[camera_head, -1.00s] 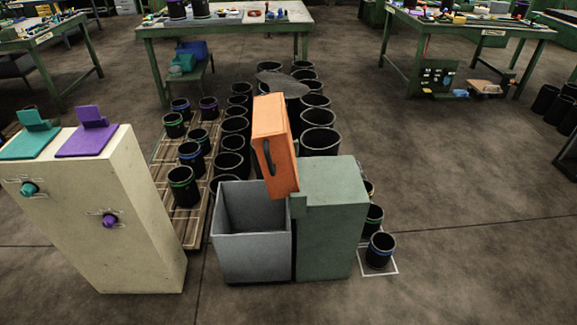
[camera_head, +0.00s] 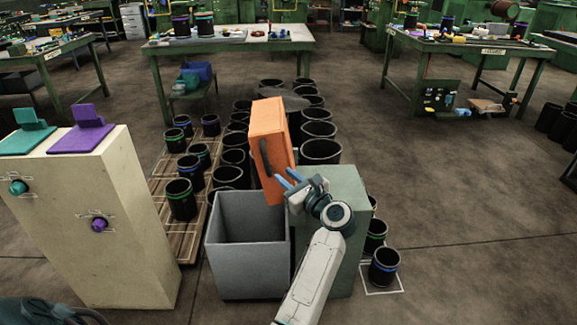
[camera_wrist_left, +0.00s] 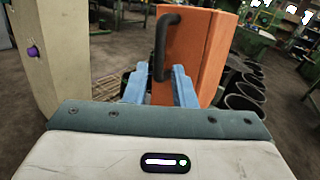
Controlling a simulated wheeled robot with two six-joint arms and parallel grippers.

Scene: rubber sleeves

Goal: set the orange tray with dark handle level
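The orange tray (camera_head: 268,135) is steeply tilted, its broad front facing me, above the grey open bin and beside the green block. Its dark handle (camera_head: 265,158) runs up and down the front; it also shows in the left wrist view (camera_wrist_left: 161,45). My left gripper (camera_head: 285,180) is at the tray's lower right in the head view, its blue fingers pointing at it. In the left wrist view the fingers (camera_wrist_left: 159,88) are apart, with the handle's lower end between them; I cannot tell whether they touch it. My right gripper is not in view.
A grey open bin (camera_head: 245,262) stands below the tray, next to a green block (camera_head: 345,200). A cream cabinet (camera_head: 95,220) with teal and purple knobs is at left. Several black sleeves (camera_head: 320,150) stand behind. Clear floor (camera_head: 480,200) lies at right.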

